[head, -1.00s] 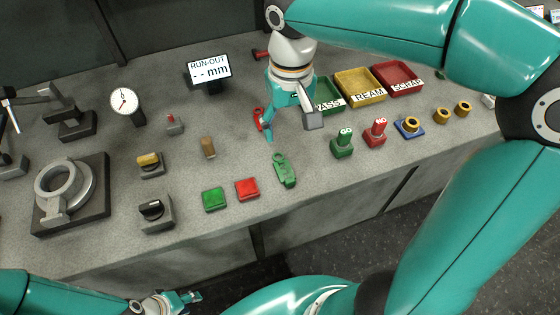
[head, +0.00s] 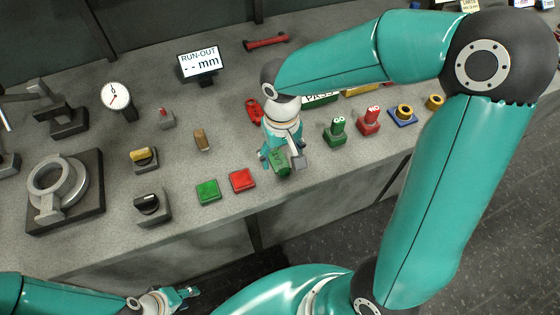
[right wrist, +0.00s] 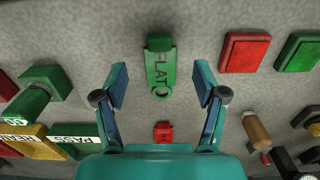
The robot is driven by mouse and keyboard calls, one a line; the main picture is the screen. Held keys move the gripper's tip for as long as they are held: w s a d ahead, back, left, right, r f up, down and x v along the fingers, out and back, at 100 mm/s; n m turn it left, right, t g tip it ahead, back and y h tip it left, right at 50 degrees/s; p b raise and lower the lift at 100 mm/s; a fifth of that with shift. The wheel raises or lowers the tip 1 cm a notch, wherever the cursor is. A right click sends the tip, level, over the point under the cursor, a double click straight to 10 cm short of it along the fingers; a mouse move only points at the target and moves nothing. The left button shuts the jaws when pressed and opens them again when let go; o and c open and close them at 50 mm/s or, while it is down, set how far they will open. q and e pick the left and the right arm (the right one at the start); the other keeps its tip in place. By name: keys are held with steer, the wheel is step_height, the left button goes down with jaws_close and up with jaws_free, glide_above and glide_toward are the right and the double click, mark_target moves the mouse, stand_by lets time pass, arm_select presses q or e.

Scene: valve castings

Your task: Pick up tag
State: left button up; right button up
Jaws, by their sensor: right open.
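A green tag (head: 280,165) lies on the grey bench near its front edge, partly hidden by my right gripper (head: 281,157). In the right wrist view the green tag (right wrist: 160,66) bears dark letters reading "FLAT" and has a ring at its near end. My right gripper (right wrist: 160,88) is open there, its two fingers on either side of the tag's line and apart from it. A red tag (head: 254,111) lies further back, and also shows in the right wrist view (right wrist: 163,132). My left gripper (head: 185,293) is low at the front, away from the bench objects; its jaws are too small to judge.
A red button (head: 242,180) and a green button (head: 208,192) sit just left of the green tag. Green (head: 336,131) and red (head: 369,121) stamps stand to its right. A brown peg (head: 202,138) and a black-knobbed switch (head: 149,206) stand further left.

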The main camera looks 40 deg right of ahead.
mark_target(278, 158)
steer(key=shift+f, duration=1.35)
steer(key=c, duration=1)
steer(key=shift+c, duration=0.2)
steer(key=shift+r, duration=0.15)
